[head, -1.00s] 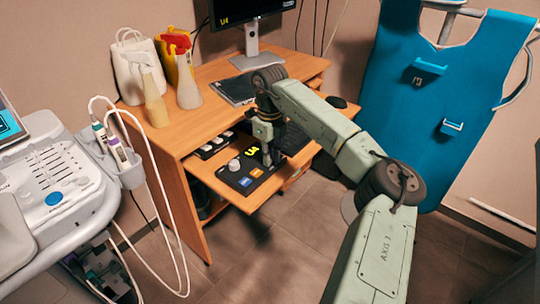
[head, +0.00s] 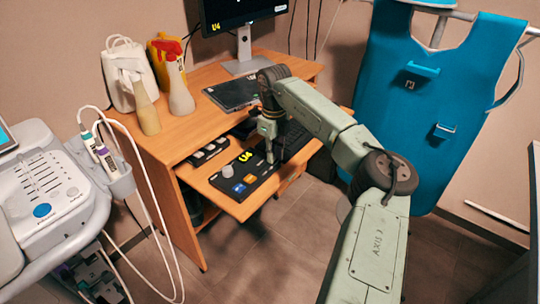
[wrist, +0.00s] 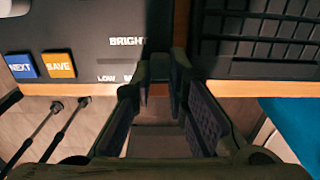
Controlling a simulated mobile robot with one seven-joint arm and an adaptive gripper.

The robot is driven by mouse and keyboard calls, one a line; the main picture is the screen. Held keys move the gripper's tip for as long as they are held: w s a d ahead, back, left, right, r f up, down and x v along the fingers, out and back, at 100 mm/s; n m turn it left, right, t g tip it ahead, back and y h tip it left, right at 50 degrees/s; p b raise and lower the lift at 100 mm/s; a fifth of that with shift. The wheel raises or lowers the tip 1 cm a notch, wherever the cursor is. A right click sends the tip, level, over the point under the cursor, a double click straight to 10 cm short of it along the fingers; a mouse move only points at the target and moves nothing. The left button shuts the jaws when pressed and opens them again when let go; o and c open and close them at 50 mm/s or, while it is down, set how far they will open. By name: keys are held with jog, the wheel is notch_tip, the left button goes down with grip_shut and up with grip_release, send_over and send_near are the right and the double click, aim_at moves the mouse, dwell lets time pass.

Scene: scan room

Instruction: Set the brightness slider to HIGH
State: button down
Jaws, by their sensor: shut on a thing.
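The black control panel (head: 222,187) lies on the pull-out shelf, with blue and orange buttons and a pale round knob. The wrist view shows the panel (wrist: 85,22) with a partly covered "BRIGHT..." label, "LOW" below it and the start of another mark beside the fingers. My gripper (head: 269,158) reaches down to the panel's right part. In the wrist view, my gripper (wrist: 164,68) is shut on the slider knob, right of "LOW". The fingers mostly hide the knob and the slider track, so its exact setting cannot be read.
A keyboard (wrist: 258,42) lies close to the right of my fingers. The desk (head: 190,95) holds a dark tablet (head: 231,94), bottles and a monitor (head: 243,22). An ultrasound console (head: 60,195) with cables stands left. A blue apron (head: 420,110) hangs right.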

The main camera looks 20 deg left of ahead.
jog(key=c, duration=1.6)
grip_release()
jog(key=shift+s, duration=0.1)
jog(key=shift+o, duration=0.2)
notch_tip(320, 180, up, 12)
jog(key=shift+a, duration=0.1)
